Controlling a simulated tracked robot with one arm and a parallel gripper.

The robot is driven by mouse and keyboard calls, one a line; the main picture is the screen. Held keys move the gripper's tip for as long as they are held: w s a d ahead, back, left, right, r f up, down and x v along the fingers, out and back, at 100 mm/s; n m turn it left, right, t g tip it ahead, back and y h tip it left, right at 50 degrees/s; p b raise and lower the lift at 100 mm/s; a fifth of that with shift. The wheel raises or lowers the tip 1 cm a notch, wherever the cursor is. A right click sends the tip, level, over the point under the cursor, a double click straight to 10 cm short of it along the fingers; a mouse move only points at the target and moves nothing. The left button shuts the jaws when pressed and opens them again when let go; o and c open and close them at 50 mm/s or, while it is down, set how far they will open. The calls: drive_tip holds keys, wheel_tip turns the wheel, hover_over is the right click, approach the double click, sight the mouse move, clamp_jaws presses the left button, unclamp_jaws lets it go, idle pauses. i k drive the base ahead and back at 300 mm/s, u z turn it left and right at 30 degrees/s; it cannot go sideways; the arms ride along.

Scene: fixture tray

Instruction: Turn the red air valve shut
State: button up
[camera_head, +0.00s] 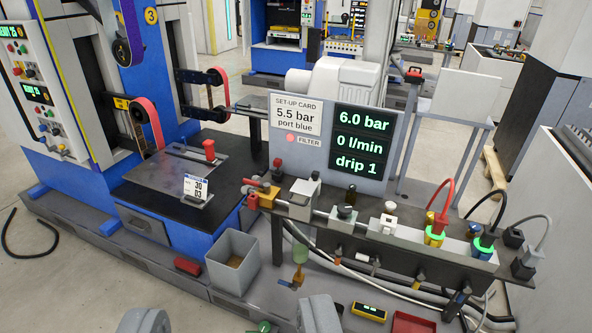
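A red lever handle (258,184) lies on a yellow fitting (267,198) at the left end of the air-line rail; it looks like the red air valve. It slants slightly, and its exact angle to the pipe is too small to tell. The display (362,140) above the rail reads 6.0 bar, 0 l/min, drip 1. The set-up card (296,122) reads 5.5 bar, port blue, with a red dot by FILTER. My gripper (232,320) shows as two grey fingertips at the bottom edge, wide apart. It is open, below and nearer than the valve, touching nothing visible.
A red knob (209,148) stands on the dark machine table at left. A grey bin (233,261) sits below the rail. Red, black and grey cables (446,199) plug in at the rail's right end. A yellow meter (369,311) and red tray (412,322) lie low at right.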

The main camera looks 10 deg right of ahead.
sight(265, 186)
drive_tip(key=u, duration=0.1)
drive_tip(key=k, duration=0.55)
drive_tip(key=u, duration=0.4)
drive_tip(key=i, duration=0.85)
drive_tip(key=u, duration=0.4)
drive_tip(key=i, duration=1.45)
drive_tip(key=z, duration=0.95)
drive_tip(key=i, duration=0.8)
drive_tip(key=z, duration=0.55)
